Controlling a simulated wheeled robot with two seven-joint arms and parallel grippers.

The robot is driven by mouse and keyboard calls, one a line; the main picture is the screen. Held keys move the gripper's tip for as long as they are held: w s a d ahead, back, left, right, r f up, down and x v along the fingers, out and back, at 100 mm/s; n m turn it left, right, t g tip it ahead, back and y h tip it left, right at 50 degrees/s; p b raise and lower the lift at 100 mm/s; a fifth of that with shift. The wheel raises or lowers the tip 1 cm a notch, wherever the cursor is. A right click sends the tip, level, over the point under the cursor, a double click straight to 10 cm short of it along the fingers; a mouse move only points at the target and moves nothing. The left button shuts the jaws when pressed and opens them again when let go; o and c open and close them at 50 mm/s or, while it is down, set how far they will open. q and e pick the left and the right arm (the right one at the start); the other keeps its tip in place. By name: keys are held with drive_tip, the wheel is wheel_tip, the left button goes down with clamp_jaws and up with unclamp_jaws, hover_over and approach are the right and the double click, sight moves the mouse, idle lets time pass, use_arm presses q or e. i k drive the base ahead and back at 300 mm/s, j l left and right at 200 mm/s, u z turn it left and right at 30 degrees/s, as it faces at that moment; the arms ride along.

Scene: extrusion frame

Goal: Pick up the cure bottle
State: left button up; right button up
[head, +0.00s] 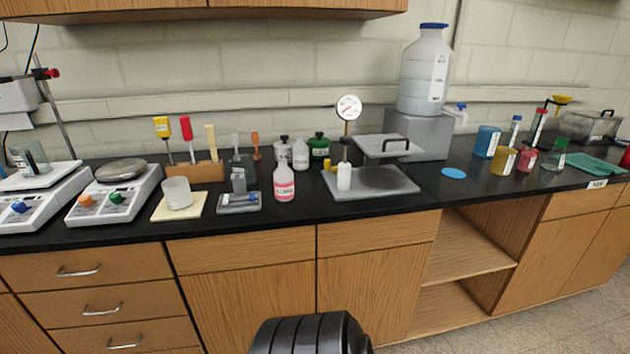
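No label is readable, so I cannot tell for sure which bottle is the cure bottle. A clear bottle with pink liquid and a white label (284,183) stands upright near the front of the black counter. A whitish bottle (300,154) stands behind the pink one, between a grey canister (283,150) and a green canister (319,146). Neither of my grippers is in view.
A grey tray (240,203) and a beaker on a yellow pad (178,194) lie left of the pink bottle. A large carboy (425,70) stands on a grey block behind. Bare counter (430,185) lies around the blue disc (453,173).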

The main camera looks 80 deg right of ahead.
sight(284, 178)
drive_tip(key=l+z, duration=0.1)
drive_tip(key=z, duration=2.35)
